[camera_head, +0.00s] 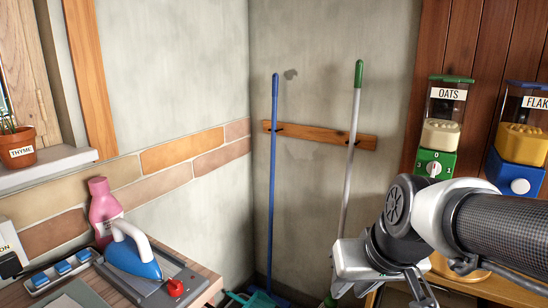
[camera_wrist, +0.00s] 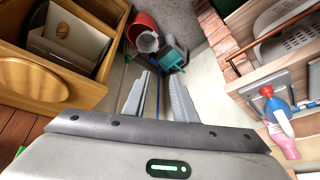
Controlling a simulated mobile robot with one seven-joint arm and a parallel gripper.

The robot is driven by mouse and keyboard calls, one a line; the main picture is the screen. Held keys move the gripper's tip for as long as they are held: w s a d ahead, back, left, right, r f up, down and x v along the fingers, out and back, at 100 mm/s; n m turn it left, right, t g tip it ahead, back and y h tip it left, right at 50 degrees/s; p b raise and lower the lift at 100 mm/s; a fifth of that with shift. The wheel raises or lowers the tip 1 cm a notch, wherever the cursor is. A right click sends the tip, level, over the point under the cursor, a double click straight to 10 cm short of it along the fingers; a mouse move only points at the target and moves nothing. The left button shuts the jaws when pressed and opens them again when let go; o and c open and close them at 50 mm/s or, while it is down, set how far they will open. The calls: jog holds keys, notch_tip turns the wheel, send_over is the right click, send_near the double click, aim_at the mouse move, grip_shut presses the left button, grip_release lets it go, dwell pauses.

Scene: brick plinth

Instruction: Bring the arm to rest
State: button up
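My gripper (camera_wrist: 160,74) shows in the wrist view with its two grey fingers apart and nothing between them. It points down towards the floor, above the gap between a wooden cabinet and a counter. In the head view my arm reaches in from the right, in front of the dispensers and the wooden top. Part of my gripper shows near the bottom edge there, but its fingertips are not clear.
A wooden cabinet (camera_wrist: 104,35) is at left in the wrist view. A red bucket (camera_wrist: 143,22) stands beyond my fingers. A blue-handled pole (camera_head: 273,170) and a green-topped pole (camera_head: 352,150) lean by the wall. A blue iron (camera_head: 135,262) is on the left counter.

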jog(key=s+r+h, duration=0.1)
jog(key=s+r, duration=0.2)
jog(key=s, duration=0.4)
notch_tip(320, 180, up, 23)
jog(key=p, duration=2.3)
jog(key=shift+s+d+r+m, duration=0.15)
jog(key=shift+s+d+m, duration=0.1)
jog(key=shift+s+m, duration=0.1)
